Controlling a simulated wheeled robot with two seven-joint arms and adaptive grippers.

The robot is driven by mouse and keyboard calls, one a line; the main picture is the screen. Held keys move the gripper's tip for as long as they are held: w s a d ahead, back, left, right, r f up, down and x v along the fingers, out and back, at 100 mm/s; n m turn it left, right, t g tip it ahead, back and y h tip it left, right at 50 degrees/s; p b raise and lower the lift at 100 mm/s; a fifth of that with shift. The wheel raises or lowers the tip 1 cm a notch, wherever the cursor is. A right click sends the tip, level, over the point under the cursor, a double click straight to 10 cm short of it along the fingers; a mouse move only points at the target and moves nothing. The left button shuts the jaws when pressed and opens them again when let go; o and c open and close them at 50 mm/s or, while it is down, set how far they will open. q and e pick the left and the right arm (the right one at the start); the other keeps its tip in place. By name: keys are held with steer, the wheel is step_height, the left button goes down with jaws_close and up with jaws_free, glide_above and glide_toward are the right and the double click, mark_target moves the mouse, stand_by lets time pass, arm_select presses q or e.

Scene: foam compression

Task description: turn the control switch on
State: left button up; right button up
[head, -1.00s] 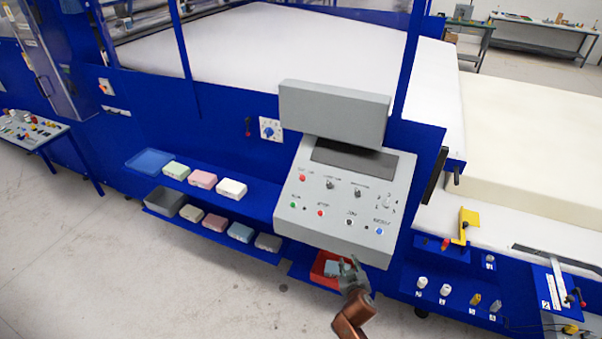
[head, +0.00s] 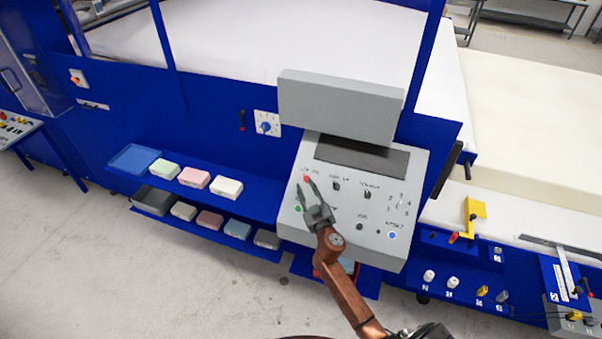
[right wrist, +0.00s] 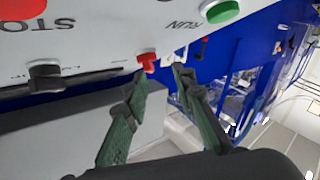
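The grey control panel (head: 349,235) carries switches, buttons and a dark screen. At its upper left is a small red switch (head: 306,177); its label is too small to read. In the right wrist view the red switch (right wrist: 147,62) has a T-shaped handle. My right gripper (head: 307,185) is over the panel's left side, its open fingertips near the red switch. In the right wrist view the gripper (right wrist: 160,76) is empty, the red switch just beyond the left fingertip; contact cannot be told. My left gripper is not in view.
A green RUN button (right wrist: 222,11) and a red STOP button (right wrist: 18,8) lie close by. Two black knobs (head: 336,186) (head: 365,194) sit right of the red switch. A grey box (head: 338,105) rises behind the panel. Shelves with foam blocks (head: 228,188) are at left.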

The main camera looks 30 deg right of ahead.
mark_target(306, 178)
steer(key=shift+w+d+r, duration=0.4)
steer(key=shift+w+d, duration=0.15)
steer(key=shift+d, duration=0.15)
steer(key=x, duration=0.2)
steer(key=shift+w+d+f, duration=0.15)
steer(key=shift+w+d, duration=0.05)
steer(key=shift+w, duration=0.05)
steer(key=shift+w+d, duration=0.15)
steer(key=shift+w, duration=0.35)
steer(key=shift+w+f, duration=0.1)
steer(key=shift+w, duration=0.05)
steer(key=shift+c, duration=1.2)
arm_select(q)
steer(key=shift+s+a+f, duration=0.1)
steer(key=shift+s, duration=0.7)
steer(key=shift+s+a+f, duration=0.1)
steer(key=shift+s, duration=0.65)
arm_select(e)
jaws_close()
